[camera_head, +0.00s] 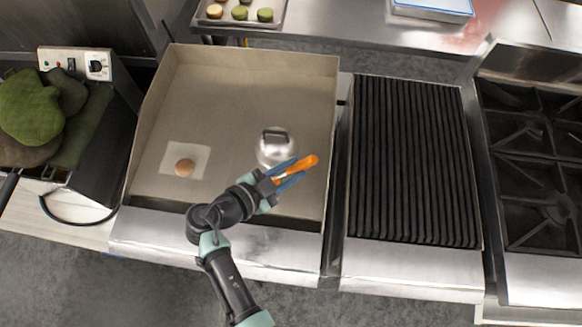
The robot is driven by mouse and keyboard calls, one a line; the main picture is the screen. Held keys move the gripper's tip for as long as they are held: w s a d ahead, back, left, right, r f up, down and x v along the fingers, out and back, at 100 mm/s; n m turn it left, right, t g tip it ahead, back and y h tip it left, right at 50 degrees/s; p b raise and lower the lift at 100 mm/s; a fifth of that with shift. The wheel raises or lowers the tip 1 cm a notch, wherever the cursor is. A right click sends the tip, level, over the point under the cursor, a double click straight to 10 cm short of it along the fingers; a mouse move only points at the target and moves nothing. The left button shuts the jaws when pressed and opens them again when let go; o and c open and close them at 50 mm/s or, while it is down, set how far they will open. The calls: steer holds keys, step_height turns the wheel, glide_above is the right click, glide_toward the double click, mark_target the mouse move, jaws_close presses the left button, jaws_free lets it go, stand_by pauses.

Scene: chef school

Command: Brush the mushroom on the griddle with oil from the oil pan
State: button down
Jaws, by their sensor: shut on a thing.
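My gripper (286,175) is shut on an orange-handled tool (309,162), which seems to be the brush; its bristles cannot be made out. The gripper is over the right front part of the griddle (235,85). A small round brown thing, apparently the mushroom (184,167), sits on a pale square patch at the griddle's left front, apart from the gripper. A shiny round metal piece with a dark handle-like part, perhaps the oil pan (268,153), stands just behind the gripper, which partly hides its front edge. I cannot see any oil.
The griddle has raised walls at the left, back and right. A ribbed grill (412,160) and a burner stove (535,150) stand to the right. A waffle-iron-like appliance (90,125) with green pieces is at the left. A tray (205,17) lies on the back counter.

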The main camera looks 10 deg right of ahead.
steer(key=shift+s+f+b, duration=0.1)
steer(key=shift+f+b, duration=0.6)
steer(key=shift+b, duration=0.4)
stand_by(2.5)
step_height(320, 180, up, 7)
steer(key=p, duration=0.3)
steer(key=shift+r+p, duration=0.15)
steer(key=shift+p, duration=0.25)
stand_by(1.0)
